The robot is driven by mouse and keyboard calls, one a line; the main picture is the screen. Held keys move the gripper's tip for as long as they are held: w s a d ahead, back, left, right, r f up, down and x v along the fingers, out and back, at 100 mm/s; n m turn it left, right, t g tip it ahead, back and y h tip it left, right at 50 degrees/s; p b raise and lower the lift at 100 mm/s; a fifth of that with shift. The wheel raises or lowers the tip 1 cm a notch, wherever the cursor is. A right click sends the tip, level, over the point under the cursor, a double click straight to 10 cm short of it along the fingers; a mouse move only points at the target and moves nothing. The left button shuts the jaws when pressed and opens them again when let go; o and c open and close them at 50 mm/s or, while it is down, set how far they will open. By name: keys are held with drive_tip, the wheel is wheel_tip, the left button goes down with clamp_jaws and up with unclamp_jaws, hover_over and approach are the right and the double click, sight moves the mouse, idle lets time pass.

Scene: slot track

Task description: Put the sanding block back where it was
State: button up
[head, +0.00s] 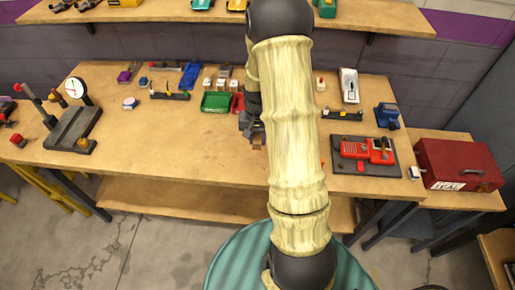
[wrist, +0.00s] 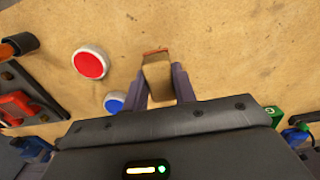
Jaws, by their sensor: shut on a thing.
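In the wrist view, my gripper (wrist: 161,88) is shut on a tan block with a reddish edge, which looks like the sanding block (wrist: 157,74). The block sits between the two fingers, with bare wooden bench beyond it. I cannot tell how high it is above the bench. In the head view, my gripper (head: 253,130) is partly hidden behind my arm, over the middle of the workbench (head: 200,140). No marked place for the block can be told from these views.
A red disc (wrist: 90,63) and a blue disc (wrist: 114,102) lie left of the block. A green bin (head: 215,102) stands behind my gripper. A red device (head: 365,150) on a dark mat and a red toolbox (head: 458,165) are right. The left-middle bench is clear.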

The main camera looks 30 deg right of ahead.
sight(257, 154)
drive_tip(key=shift+f, duration=0.8)
drive_tip(key=shift+f, duration=1.9)
drive_tip(key=shift+f, duration=0.2)
drive_tip(key=o, duration=1)
drive_tip(key=shift+r, duration=0.1)
drive_tip(key=shift+o, duration=0.2)
wheel_tip(257, 154, up, 12)
drive_tip(key=shift+r, duration=0.15)
